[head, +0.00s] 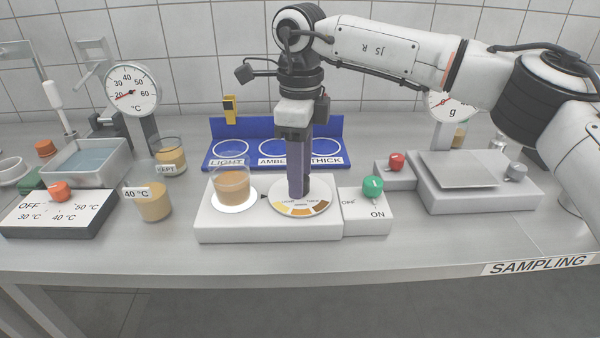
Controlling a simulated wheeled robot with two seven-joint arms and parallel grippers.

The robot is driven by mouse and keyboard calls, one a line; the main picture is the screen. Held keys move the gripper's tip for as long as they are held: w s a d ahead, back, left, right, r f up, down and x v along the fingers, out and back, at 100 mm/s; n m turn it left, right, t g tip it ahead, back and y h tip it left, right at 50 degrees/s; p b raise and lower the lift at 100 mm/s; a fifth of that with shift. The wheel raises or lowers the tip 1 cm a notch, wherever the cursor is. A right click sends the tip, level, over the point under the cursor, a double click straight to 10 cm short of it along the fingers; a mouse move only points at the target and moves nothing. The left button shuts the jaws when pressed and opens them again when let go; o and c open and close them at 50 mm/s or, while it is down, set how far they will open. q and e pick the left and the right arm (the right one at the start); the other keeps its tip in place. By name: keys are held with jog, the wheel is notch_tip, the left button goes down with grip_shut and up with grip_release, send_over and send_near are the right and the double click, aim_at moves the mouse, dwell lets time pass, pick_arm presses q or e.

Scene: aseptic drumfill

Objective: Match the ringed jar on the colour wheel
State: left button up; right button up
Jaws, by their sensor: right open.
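A glass jar of amber-brown contents (234,187) stands upright on a bright white disc (233,207) on the left of a pale box (270,230). The colour wheel (300,209) lies to its right on the same box, with yellow to brown segments along its front edge and a small dark pointer (264,196) at its left. My right gripper (298,192) points straight down over the wheel, its fingers open and hiding the wheel's middle. I cannot tell whether the fingers touch the wheel. My left gripper is out of view.
A green knob (373,186) by OFF/ON marks is right of the wheel. A blue rack (222,160) with ringed places labelled LIGHT, AMBER and THICK stands behind. Other jars (154,206) and a heater panel (55,222) are left; a scale (470,188) is right. The front bench strip is clear.

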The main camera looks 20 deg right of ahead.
jog(key=shift+f, duration=0.25)
jog(key=c, duration=1.1)
jog(key=shift+o, duration=0.2)
